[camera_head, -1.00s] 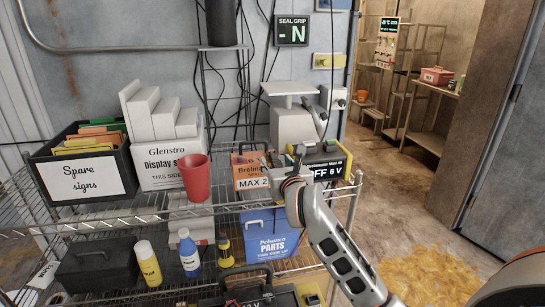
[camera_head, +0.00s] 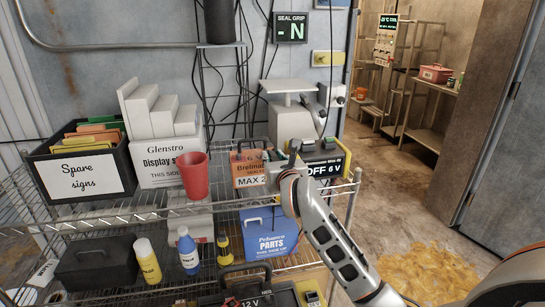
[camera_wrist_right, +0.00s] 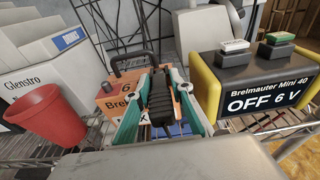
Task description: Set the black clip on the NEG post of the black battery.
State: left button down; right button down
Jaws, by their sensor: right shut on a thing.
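My right gripper (camera_head: 288,160) is at the upper shelf, in front of the gap between the orange box and the yellow-black unit. In the wrist view its green fingers (camera_wrist_right: 160,120) are closed around a ribbed black piece, which looks like the black clip (camera_wrist_right: 160,95). The clip's jaws are hidden. A dark case marked 12 V (camera_head: 275,298) is cut off at the bottom of the head view; it may be the black battery. No NEG post can be made out. My left gripper is not in view.
The orange Brelmauter box (camera_head: 246,172) and the yellow-black unit reading OFF 6 V (camera_head: 325,169) flank the gripper. A red cup (camera_head: 194,176) stands left. A blue parts box (camera_head: 268,238) is below.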

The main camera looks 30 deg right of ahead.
notch_tip(320, 180, up, 20)
jog(key=p, duration=0.2)
notch_tip(320, 180, up, 4)
jog(key=p, duration=0.3)
send_over(274, 155)
dwell(0.7)
